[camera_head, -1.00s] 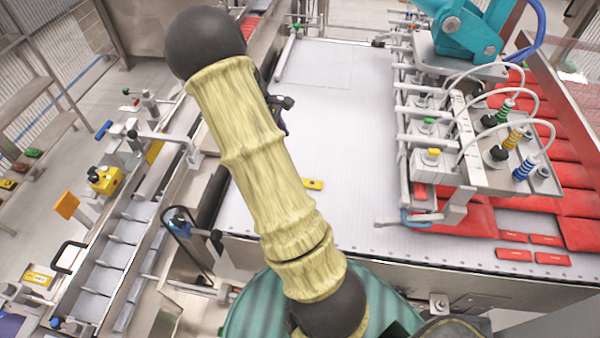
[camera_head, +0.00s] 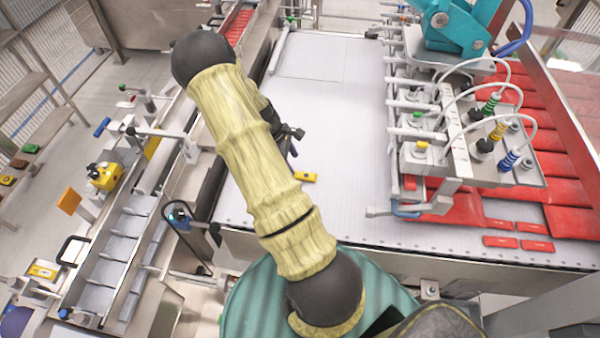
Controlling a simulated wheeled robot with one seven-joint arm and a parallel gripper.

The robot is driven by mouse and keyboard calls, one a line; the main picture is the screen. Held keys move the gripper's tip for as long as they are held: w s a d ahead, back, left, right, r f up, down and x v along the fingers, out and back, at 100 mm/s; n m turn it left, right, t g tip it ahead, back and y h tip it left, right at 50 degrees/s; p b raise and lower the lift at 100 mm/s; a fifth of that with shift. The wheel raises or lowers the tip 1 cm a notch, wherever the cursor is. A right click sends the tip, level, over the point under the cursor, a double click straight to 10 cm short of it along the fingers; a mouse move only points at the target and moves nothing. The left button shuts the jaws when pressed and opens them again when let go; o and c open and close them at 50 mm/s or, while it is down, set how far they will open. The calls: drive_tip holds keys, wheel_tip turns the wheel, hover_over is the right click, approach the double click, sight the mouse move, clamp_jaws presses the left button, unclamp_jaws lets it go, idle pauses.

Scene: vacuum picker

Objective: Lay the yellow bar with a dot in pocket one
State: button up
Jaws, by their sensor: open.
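A small yellow bar (camera_head: 305,177) with a dark mark lies flat on the white belt (camera_head: 335,130), just right of my arm. My gripper (camera_head: 293,145) shows only in part, dark, past the right side of my arm. It is open and empty, a little beyond the bar in the picture and apart from it. A row of metal pockets (camera_head: 118,245) with thin dividers runs along the lower left. No pocket number is readable. Another yellow piece (camera_head: 42,271) lies at the far lower left, beside the pockets.
A picker head (camera_head: 470,150) with hoses and coloured rings stands over the belt's right side, above red packs (camera_head: 565,180). The belt's middle is clear.

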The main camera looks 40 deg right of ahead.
sight(300, 174)
drive_tip(key=shift+s+d+f, duration=0.1)
drive_tip(key=shift+f, duration=0.3)
drive_tip(key=shift+s+d+f, duration=0.1)
drive_tip(key=shift+s, duration=0.05)
drive_tip(key=shift+f+p, duration=0.55)
drive_tip(key=shift+p, duration=0.15)
drive_tip(key=shift+p+x, duration=0.75)
drive_tip(key=shift+x, duration=1.2)
drive_tip(key=shift+c, duration=0.2)
